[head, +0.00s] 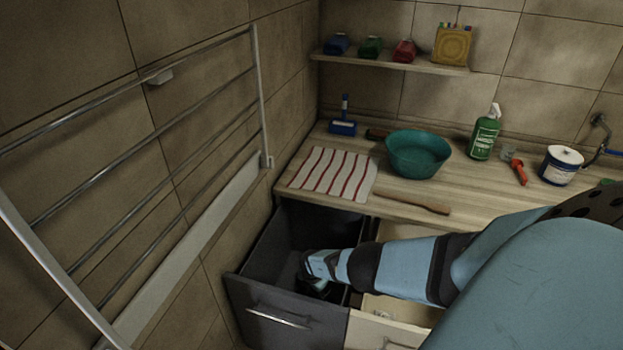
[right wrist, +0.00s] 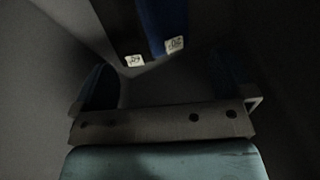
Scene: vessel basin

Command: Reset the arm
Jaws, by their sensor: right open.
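My right arm comes in from the right in the head view and reaches down into the open dark grey drawer (head: 275,318). My right gripper (head: 318,285) is inside the drawer, partly hidden by its front and by shadow. In the right wrist view its two fingers (right wrist: 165,88) stand apart at left and right, with nothing seen between them. Dark and blue items with small white labels (right wrist: 160,25) lie ahead of the fingers. Whether the fingers touch them I cannot tell. My left gripper is not in view.
A light wooden drawer (head: 385,335) stands open beside the dark one. The counter above holds a striped cloth (head: 330,173), a teal bowl (head: 418,155), a wooden utensil (head: 415,202), a green spray bottle (head: 484,135) and a white tub (head: 560,166). A metal rack (head: 150,75) is on the left wall.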

